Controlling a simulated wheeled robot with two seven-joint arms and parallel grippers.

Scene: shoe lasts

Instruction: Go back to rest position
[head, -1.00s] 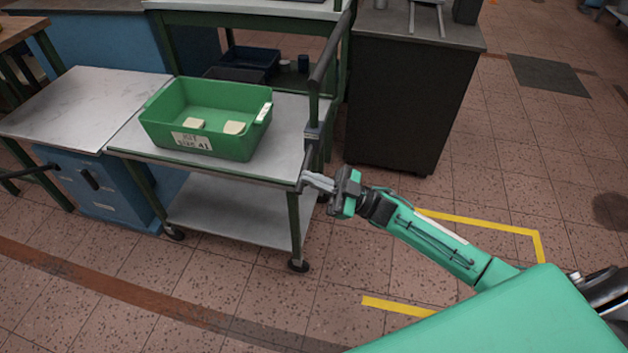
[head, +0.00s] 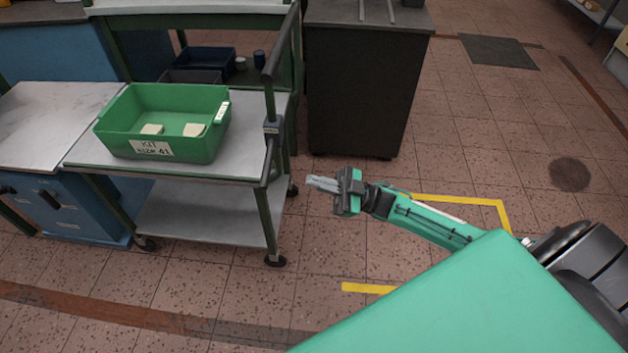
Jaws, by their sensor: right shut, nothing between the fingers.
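My right gripper (head: 322,184) is in the head view, right of the cart and apart from it. Its fingers are together with nothing between them, and it points left over the floor. My green right arm (head: 430,222) reaches in from the lower right. My left gripper does not show. A green bin (head: 190,145) stands on the cart's top shelf (head: 240,155). It has a label reading "KIT SIZE 41" and holds two pale blocks, a left one (head: 152,129) and a right one (head: 194,129).
The cart's dark upright handle (head: 281,45) is on its right side, left of my gripper. A dark cabinet (head: 360,85) stands behind. Yellow tape (head: 450,200) marks the floor near my arm. The tiled floor to the right is open.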

